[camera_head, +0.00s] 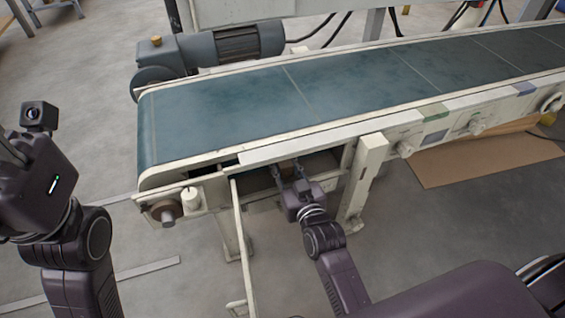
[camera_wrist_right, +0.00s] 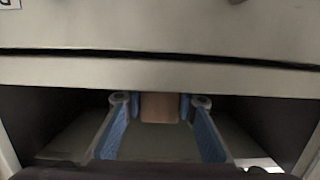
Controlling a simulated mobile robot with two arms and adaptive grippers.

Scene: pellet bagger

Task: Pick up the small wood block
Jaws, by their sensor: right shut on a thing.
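The small wood block (camera_wrist_right: 159,107) is a plain brown piece between my right gripper's fingertips in the right wrist view. My right gripper (camera_wrist_right: 160,104) is shut on it, with a blue-lined finger against each side. In the head view my right gripper (camera_head: 289,174) reaches into the opening under the conveyor's near side rail. My left gripper (camera_head: 12,152) is at the left picture edge, partly cut off, away from the block.
The conveyor (camera_head: 220,113) with its blue-green belt runs above the opening. Its cream side rail (camera_head: 330,137) hangs close over my right gripper. A cream leg (camera_head: 362,182) stands to the right and a thin upright bar (camera_head: 241,235) to the left. Cardboard (camera_head: 480,160) lies on the floor.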

